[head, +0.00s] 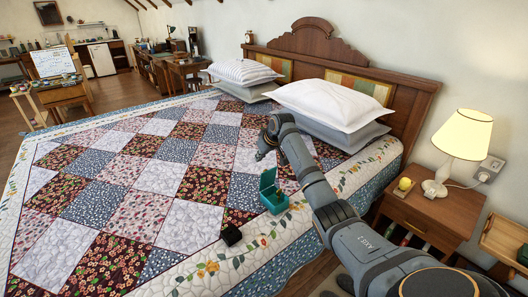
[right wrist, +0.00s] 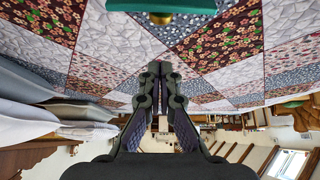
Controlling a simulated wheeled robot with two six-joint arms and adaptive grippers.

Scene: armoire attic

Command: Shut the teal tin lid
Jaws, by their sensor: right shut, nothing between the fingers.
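The teal tin (head: 276,204) sits on the quilt near the right edge of the bed. Its lid (head: 267,181) stands up, open, at the back of the tin. My right gripper (head: 262,153) is above the bed just beyond the tin, apart from the lid. In the right wrist view, my right gripper (right wrist: 160,70) is shut and empty. A teal edge with a brass-coloured knob (right wrist: 160,17) shows at the top of that view, cut off by the frame. My left gripper is not in view.
White and grey pillows (head: 330,102) lie against the wooden headboard (head: 318,45). A nightstand (head: 428,213) with a lamp (head: 462,138) stands right of the bed. The quilt left of the tin is mostly clear.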

